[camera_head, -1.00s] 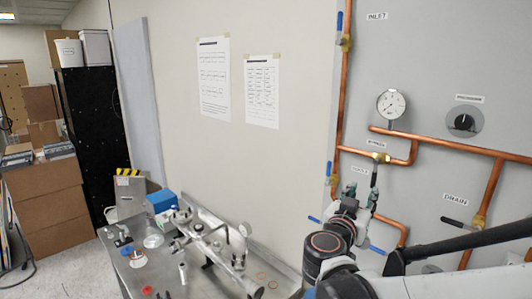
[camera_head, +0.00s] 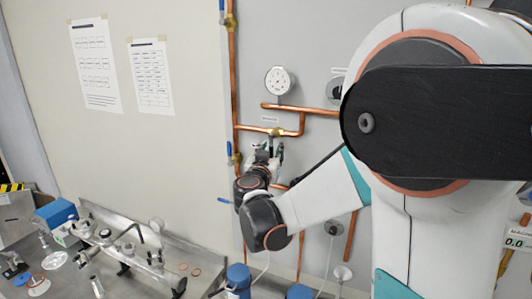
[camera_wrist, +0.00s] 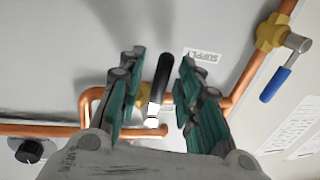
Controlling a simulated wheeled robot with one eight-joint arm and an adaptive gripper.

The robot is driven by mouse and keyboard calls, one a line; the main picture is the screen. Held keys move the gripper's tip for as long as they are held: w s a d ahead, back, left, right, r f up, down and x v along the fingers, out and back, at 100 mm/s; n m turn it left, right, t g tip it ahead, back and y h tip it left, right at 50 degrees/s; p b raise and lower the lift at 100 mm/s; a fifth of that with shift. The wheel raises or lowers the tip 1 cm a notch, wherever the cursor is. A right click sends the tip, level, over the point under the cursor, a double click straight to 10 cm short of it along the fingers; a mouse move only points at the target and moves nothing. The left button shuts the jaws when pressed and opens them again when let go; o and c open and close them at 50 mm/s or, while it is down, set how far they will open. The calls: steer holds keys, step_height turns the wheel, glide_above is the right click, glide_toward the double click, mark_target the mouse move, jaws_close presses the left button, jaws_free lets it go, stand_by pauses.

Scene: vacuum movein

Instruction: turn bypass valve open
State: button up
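My gripper (camera_wrist: 158,62) is open, with a gap to the lever on both sides. In the head view my gripper (camera_head: 266,152) is just below the valve, and it largely hides the lever there.
A round gauge (camera_head: 279,80) sits above the valve. A blue-handled valve (camera_head: 232,158) is on the vertical pipe at left; its blue lever shows in the wrist view (camera_wrist: 276,84). A SUPPLY label (camera_wrist: 202,54) is close by. A metal bench (camera_head: 165,275) stands at lower left.

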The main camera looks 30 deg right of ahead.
jaws_close()
steer(key=shift+s, duration=0.1)
steer(key=shift+s+d+r+n+g+h, duration=0.1)
steer(key=shift+s+d+r+n+g, duration=0.55)
steer(key=shift+n, duration=2)
steer(key=shift+s+d+r+n+g+h, duration=0.1)
steer(key=shift+s+d+r+n+g, duration=0.5)
steer(key=shift+n, duration=2)
steer(key=shift+s+d+r+n+g+h, duration=0.2)
steer(key=shift+s+r+n+g, duration=0.75)
steer(key=shift+n, duration=1.7)
steer(key=shift+w+d+r+t, duration=0.1)
steer(key=shift+w+r+t, duration=0.2)
steer(key=shift+w+r, duration=0.05)
jaws_free()
